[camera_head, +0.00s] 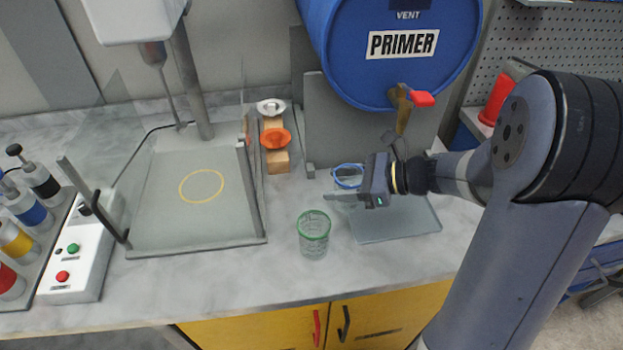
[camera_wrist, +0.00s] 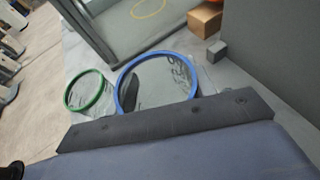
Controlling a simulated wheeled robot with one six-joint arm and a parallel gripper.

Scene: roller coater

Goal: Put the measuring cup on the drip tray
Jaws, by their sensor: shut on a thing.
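A clear measuring cup with a blue rim (camera_head: 348,174) is at the left end of my gripper (camera_head: 350,196), under the drum's tap. My gripper is shut on this cup. In the wrist view the cup (camera_wrist: 157,84) stands right beyond the dark gripper edge (camera_wrist: 165,124), which hides its lower part. The drip tray (camera_head: 405,222) is a flat grey-clear plate below my gripper and the tap. I cannot tell whether the cup's base touches it. A second clear cup with a green rim (camera_head: 313,232) stands upright on the counter, left of the tray.
The blue primer drum (camera_head: 395,50) with a red-handled tap (camera_head: 410,96) hangs over the tray. A glass-sided stand (camera_head: 195,200) is on the left, with a wooden block (camera_head: 275,145) beside it. A button box (camera_head: 80,250) is far left. The front counter is clear.

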